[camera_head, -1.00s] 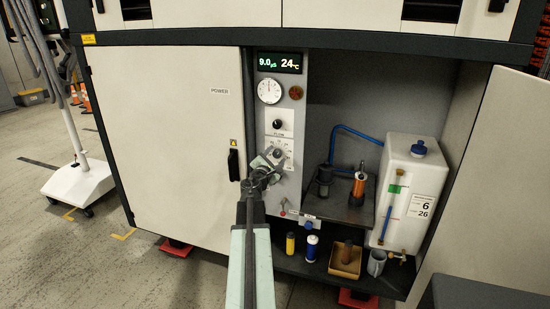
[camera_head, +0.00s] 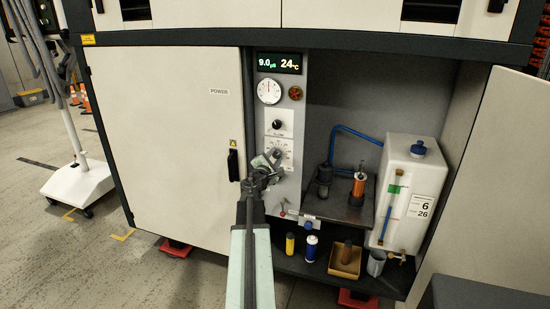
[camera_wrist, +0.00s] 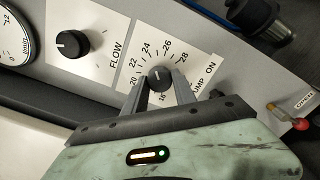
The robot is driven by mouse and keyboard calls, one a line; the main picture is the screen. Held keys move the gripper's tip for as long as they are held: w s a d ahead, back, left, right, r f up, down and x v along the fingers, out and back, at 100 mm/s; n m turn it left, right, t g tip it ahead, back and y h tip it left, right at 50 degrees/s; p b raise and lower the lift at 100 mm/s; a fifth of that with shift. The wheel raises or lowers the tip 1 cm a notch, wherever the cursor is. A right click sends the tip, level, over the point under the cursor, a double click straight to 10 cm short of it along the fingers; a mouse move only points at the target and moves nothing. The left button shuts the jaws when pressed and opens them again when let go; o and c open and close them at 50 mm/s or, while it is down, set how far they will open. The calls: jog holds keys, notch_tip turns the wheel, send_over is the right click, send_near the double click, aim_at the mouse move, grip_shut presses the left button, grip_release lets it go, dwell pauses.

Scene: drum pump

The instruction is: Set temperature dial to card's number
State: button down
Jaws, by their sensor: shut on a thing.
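The temperature dial (camera_wrist: 160,77) is a dark round knob on a white plate marked 18 to 28 in the wrist view. My gripper (camera_wrist: 162,90) is shut on the knob, one finger on each side. In the head view my gripper (camera_head: 272,160) covers most of the dial. The display (camera_head: 279,63) above reads 9.0 µS and 24 °C. The card (camera_head: 426,205) on the white tank shows 6 and 26. A pale mark shows on the knob, but I cannot tell exactly which number it faces.
The flow knob (camera_wrist: 72,44) sits beside the dial plate in the wrist view. A round gauge (camera_head: 269,91) is above it. A red-tipped pump switch (camera_wrist: 299,109) is near the dial. The closed cabinet door (camera_head: 170,140) stands left, with a black handle (camera_head: 233,165).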

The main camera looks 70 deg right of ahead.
jog(key=m, duration=0.5)
jog(key=shift+m, duration=0.4)
dwell(0.4)
jog(key=c, duration=1)
grip_release()
jog(key=a, duration=0.8)
jog(key=shift+s, duration=0.1)
jog(key=shift+d, duration=0.1)
